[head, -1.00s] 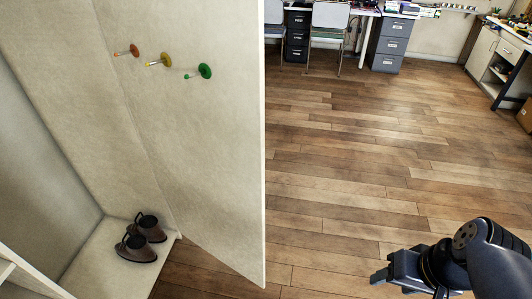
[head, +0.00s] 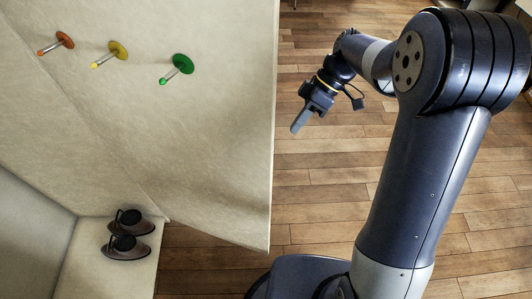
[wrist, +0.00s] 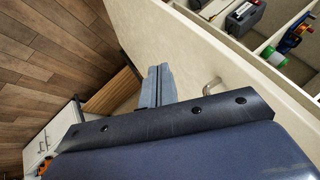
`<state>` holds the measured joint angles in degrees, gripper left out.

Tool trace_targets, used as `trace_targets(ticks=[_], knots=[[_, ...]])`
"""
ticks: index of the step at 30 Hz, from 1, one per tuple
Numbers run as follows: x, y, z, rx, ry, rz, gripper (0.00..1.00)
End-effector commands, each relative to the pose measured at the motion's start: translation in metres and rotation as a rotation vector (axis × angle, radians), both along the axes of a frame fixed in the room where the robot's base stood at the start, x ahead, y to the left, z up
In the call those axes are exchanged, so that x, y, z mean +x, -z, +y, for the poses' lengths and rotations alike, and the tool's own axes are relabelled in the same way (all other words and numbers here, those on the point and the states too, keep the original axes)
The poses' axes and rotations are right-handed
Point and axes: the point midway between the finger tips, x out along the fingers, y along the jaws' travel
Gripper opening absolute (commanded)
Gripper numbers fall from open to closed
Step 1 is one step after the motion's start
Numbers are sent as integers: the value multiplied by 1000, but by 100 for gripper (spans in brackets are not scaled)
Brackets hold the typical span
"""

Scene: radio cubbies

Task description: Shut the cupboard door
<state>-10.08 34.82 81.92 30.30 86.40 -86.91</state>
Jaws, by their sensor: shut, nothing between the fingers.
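The cupboard door (head: 215,130) is a large cream panel standing open, its inner face towards me in the head view. Orange, yellow and green pegs (head: 180,67) stick out of that face. My gripper (head: 297,130) is shut and empty, to the right of the door's free edge in the head view. In the wrist view the fingers (wrist: 156,82) point towards the door's outer face (wrist: 175,50), close to a pale bar handle (wrist: 211,87). Whether they touch the door I cannot tell. The door's hinge is not clearly visible.
Beyond the door's top edge, the wrist view shows cubbies holding a grey-red box (wrist: 245,17) and a green roll (wrist: 273,56). Wooden floor (head: 330,190) is open right of the door.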

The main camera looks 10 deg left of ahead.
Motion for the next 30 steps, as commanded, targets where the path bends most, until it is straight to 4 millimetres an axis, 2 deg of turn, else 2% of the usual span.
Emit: trace_targets(ticks=[5, 15, 22, 30], knots=[[-13, 21, 12, -2, -1, 6, 0], [-44, 77, 43, -4, 1, 6, 0], [-71, 74, 46, -3, 3, 1, 0], [-80, 76, 47, -3, 4, 1, 0]])
